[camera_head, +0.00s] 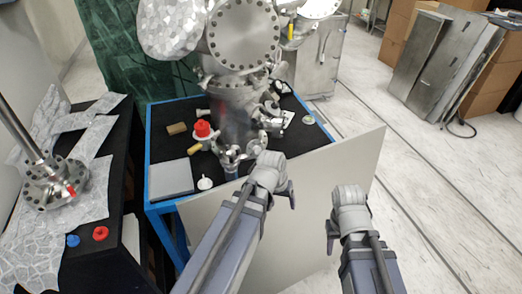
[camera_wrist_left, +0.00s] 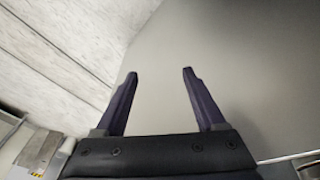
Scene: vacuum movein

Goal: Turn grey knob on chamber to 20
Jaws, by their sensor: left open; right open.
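The metal vacuum chamber (camera_head: 240,42) stands at the back of the black-topped table, with a large bolted round flange facing me. Several small metal fittings sit on its lower part; I cannot tell which of them is the grey knob, and no scale or number is readable. My left gripper (camera_head: 290,194) is in front of the table's near edge, apart from the chamber. In the left wrist view its two dark fingers (camera_wrist_left: 160,72) are spread with nothing between them. My right gripper (camera_head: 331,236) is further right over the pale panel, open and away from the chamber.
A pale upright panel (camera_head: 300,215) stands along the table's near side. The black table (camera_head: 165,152) with blue edges holds a red-capped part (camera_head: 203,128) and a grey plate (camera_head: 171,178). A foil-covered bench (camera_head: 40,235) is at left. Open floor (camera_head: 440,190) lies right.

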